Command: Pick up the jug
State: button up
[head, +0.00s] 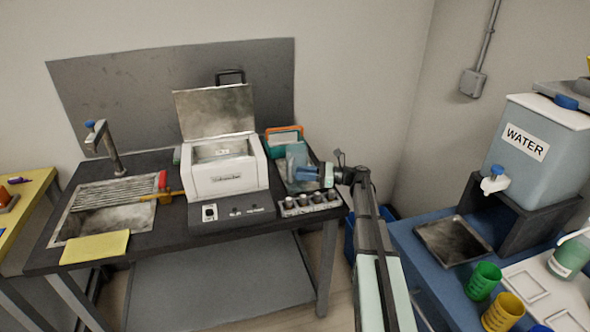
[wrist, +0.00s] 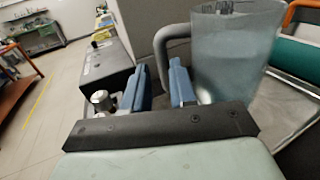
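The jug is a translucent grey-blue vessel (head: 297,154) at the right end of the dark bench, beside the white machine. In the wrist view the jug (wrist: 238,50) fills the upper right, with its handle (wrist: 163,45) on its left side. My gripper (head: 308,173) is at the jug in the head view. In the wrist view my gripper (wrist: 160,88) has its two blue fingers apart, and the handle lines up with the gap between them. The lower end of the handle is hidden, and I cannot tell whether a finger touches it.
The open-lidded white machine (head: 225,180) stands left of the jug. A rack of small metal containers (head: 308,204) is in front, and a teal and orange item (head: 284,139) is behind. A blue bench with a water tank (head: 535,150) and cups is at the right.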

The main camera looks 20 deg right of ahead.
aim_at(290, 170)
jog(key=x, duration=0.5)
jog(key=shift+w, duration=0.15)
jog(key=shift+d, duration=0.1)
grip_shut()
jog(key=shift+r, duration=0.1)
dwell(1.1)
